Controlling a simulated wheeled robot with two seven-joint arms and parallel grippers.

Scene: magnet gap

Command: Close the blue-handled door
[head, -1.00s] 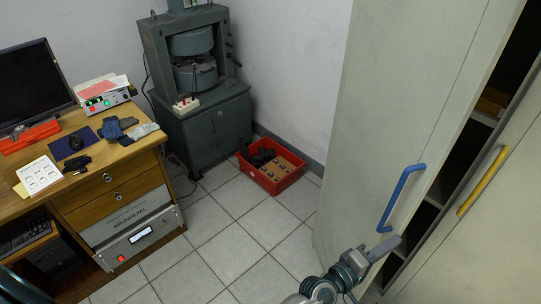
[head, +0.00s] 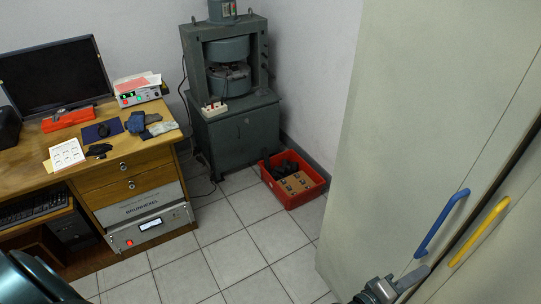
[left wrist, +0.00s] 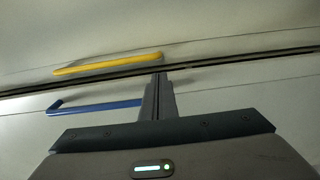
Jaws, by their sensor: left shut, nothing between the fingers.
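The blue-handled door (head: 400,130) is a tall pale cabinet door on the right of the head view. Its blue handle (head: 442,222) is near its right edge and also shows in the left wrist view (left wrist: 100,106). Only a narrow dark gap runs between it and the yellow-handled door (head: 505,255). My left gripper (head: 418,275) is shut and empty, just below the blue handle and close to the door's edge. In the left wrist view its fingers (left wrist: 156,95) point toward the gap; contact is hard to tell. My right gripper is not seen.
A yellow handle (head: 479,231) sits right of the gap. A red crate (head: 293,180) stands on the tiled floor by the wall, beside a grey press machine (head: 235,125). A wooden desk (head: 85,165) stands at left.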

